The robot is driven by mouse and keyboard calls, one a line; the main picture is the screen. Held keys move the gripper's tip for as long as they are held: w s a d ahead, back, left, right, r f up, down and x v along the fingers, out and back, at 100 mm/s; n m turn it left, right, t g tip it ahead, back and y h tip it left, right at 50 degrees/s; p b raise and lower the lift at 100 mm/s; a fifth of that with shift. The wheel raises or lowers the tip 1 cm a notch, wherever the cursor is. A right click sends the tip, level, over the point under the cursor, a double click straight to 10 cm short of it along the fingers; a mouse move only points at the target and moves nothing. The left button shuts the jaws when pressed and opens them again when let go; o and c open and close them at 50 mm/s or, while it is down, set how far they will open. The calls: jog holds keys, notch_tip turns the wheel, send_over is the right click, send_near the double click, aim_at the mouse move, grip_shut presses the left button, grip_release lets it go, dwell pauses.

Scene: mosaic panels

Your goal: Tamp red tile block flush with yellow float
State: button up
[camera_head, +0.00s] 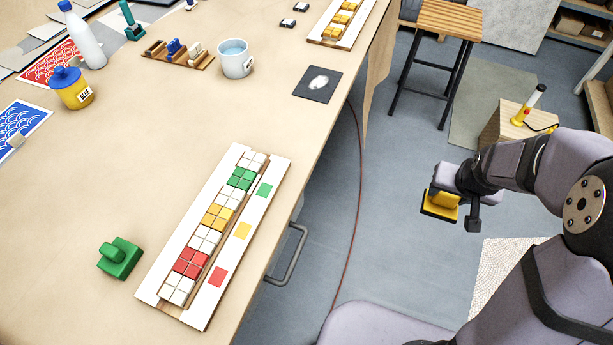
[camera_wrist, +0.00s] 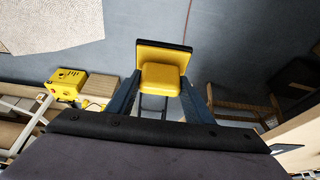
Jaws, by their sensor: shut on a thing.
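The red tile block (camera_head: 190,263) sits in the mosaic panel (camera_head: 165,292) on the table, between white tile blocks, with a red square marked beside it on the white board. I cannot tell how high it stands against its neighbours. My gripper (camera_head: 455,193) is to the right of the table, over the floor, well away from the panel. It is shut on the yellow float (camera_head: 440,203), which has a dark base plate. In the wrist view the yellow float (camera_wrist: 160,78) sits between the two fingers.
A green float (camera_head: 119,259) stands on the table left of the panel. A glue pot (camera_head: 72,88), a white bottle (camera_head: 85,40), a cup (camera_head: 235,60) and a wooden rack (camera_head: 178,55) stand farther back. A stool (camera_head: 440,35) stands on the floor. The table between is mostly clear.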

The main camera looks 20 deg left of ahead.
aim_at(439, 217)
jog(key=s+f, duration=0.3)
jog(key=f, duration=0.1)
jog(key=shift+s+f, duration=0.2)
jog(key=shift+s, duration=0.15)
jog(key=w+a+r+n+y+p, duration=0.1)
jog(key=a+r+n+p, duration=0.3)
jog(key=a, duration=0.5)
jog(key=w+a+r+n+y+p, duration=0.1)
jog(key=a+r+n+p, duration=0.3)
jog(key=a, duration=0.4)
jog(key=s+a+r+n+g+y+p, duration=0.1)
jog(key=s+a+r+n+p, duration=0.15)
jog(key=a, duration=0.45)
jog(key=s+a+r+n+g+y+p, duration=0.1)
jog(key=s+a+r+n, duration=0.15)
jog(key=a, duration=0.35)
jog(key=s+a+r+n+g+p, duration=0.1)
jog(key=s+a+r+n+g, duration=0.1)
jog(key=s, duration=0.7)
jog(key=s+a+r+n+g+p, duration=0.1)
jog(key=s+a+r+n+g, duration=0.1)
jog(key=s+a+r+n, duration=0.2)
jog(key=s+a+r+n+g+p, duration=0.1)
jog(key=s+a+r+n, duration=0.2)
jog(key=s+a+n, duration=0.5)
jog(key=s, duration=0.8)
jog(key=shift+s+a+r+g+h, duration=0.15)
jog(key=shift+a+g+h, duration=0.1)
jog(key=shift+g+h, duration=0.15)
